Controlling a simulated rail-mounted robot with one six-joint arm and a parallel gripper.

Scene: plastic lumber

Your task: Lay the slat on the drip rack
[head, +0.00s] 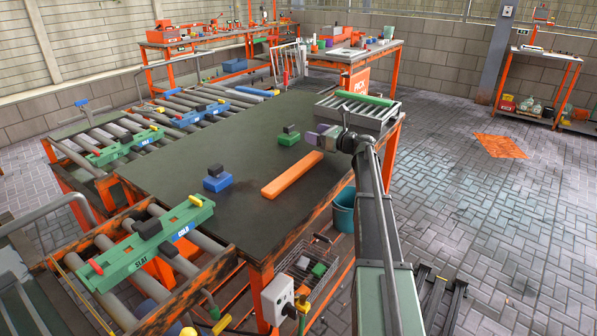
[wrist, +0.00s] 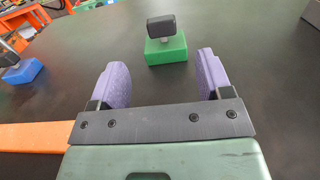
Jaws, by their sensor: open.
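An orange slat (head: 292,174) lies flat on the dark tabletop, and its end shows at the left of the wrist view (wrist: 35,137). The drip rack (head: 352,119), a grey tray with bars, stands at the far right corner of the table. A green bar (head: 365,98) lies along its far side. My gripper (head: 322,136) is above the table, between the slat and the rack. In the wrist view its purple fingers (wrist: 161,70) are spread apart with nothing between them. The slat is outside the fingers, to their left.
A green block with a black knob (wrist: 166,50) stands beyond the fingers; a similar blue block (head: 217,183) stands left of the slat. Roller conveyors with a green fixture (head: 150,240) border the table's left side. The table's middle left is bare.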

